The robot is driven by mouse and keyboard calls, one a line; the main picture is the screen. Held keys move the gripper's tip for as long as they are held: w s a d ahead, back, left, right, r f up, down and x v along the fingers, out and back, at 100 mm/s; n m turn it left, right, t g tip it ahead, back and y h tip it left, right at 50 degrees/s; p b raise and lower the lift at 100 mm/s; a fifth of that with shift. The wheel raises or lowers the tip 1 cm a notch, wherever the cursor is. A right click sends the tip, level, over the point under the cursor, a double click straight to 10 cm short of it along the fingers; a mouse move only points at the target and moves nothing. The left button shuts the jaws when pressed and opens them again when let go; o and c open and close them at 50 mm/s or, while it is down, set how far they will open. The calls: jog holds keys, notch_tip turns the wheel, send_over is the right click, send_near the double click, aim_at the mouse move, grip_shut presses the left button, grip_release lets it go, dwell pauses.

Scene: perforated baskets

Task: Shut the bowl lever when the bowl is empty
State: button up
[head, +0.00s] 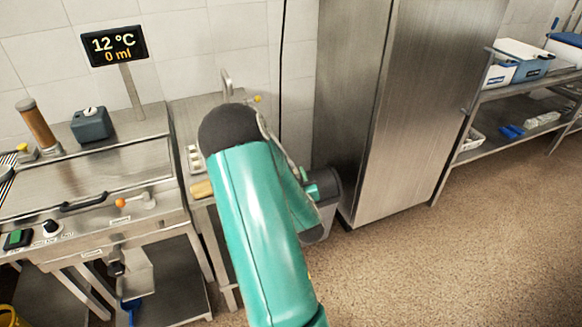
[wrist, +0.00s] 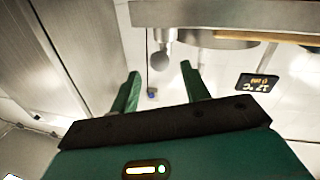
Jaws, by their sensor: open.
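The steel unit with a closed flat lid (head: 95,165), which I take for the bowl's housing, stands at the left of the head view. A lever with an orange knob (head: 121,203) sits on its front, with a spout (head: 115,266) below. The display (head: 113,46) behind reads 12 °C and 0 ml; it also shows upside down in the wrist view (wrist: 257,82). The bowl's inside is hidden. My gripper (wrist: 159,70) is open, with nothing between its fingers. In the head view my arm hides its fingertips. The lever is not recognisable in the wrist view.
A tall steel cabinet (head: 350,100) stands right of my arm. A counter with a tap (head: 227,83) is beside the unit. A shelf rack (head: 515,90) holds bins at the far right. The floor (head: 440,265) at front right is clear.

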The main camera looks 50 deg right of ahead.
jog(key=x, duration=0.5)
jog(key=shift+w+d, duration=0.1)
jog(key=shift+d, duration=0.1)
grip_shut()
